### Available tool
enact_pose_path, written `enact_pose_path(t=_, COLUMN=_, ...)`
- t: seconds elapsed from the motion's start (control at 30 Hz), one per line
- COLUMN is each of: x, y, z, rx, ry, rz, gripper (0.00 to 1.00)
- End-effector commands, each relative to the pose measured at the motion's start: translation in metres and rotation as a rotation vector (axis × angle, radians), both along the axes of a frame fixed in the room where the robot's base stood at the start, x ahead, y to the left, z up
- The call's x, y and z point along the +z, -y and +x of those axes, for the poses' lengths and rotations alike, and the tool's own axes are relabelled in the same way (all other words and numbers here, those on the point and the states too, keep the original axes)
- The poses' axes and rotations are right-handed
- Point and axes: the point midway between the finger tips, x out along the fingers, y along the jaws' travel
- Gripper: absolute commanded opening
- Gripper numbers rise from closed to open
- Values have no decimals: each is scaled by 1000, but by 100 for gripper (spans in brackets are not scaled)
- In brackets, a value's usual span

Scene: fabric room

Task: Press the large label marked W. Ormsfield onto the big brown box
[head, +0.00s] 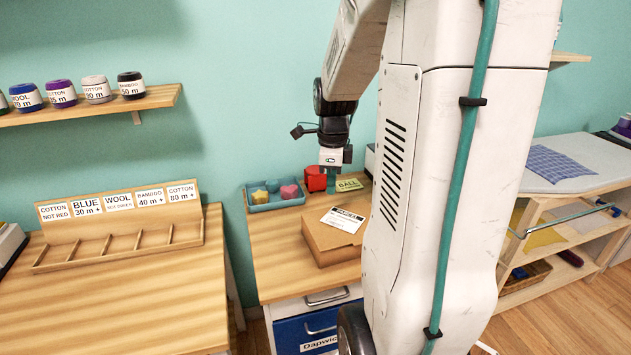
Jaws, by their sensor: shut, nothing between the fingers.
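The big brown box (323,245) lies closed on the wooden table to the left of my column. A white label (342,219) with a black heading lies flat on its top, towards the back right, at a slight angle. The name on it is too small to read, and I cannot tell how firmly it sticks. My gripper (332,184) is above and behind the box, pointing down near the red cup, apart from the label. It is shut and empty; its fingertips are small in this view.
A blue tray (262,206) with coloured pieces, a red cup (315,179) and a green sign (348,184) stand behind the box. A wooden rack (122,247) is on the left table. My column hides the area right of the box.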

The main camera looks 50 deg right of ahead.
Motion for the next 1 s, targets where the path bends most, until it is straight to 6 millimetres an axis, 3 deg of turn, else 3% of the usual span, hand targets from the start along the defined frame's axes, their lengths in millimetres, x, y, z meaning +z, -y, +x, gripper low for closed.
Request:
enact_pose_path(t=0.1, x=-20, y=33, z=-4, rx=-235, ry=-9, rz=9, gripper=0)
enact_pose_path(t=0.23, x=-30, y=47, z=-6, rx=-355, ry=-9, rz=11, gripper=0)
enact_pose_path(t=0.7, x=-80, y=47, z=-6, rx=-369, ry=-11, rz=12, gripper=0)
enact_pose_path(t=1.0, x=-94, y=47, z=-5, rx=-368, ry=-9, rz=11, gripper=0)
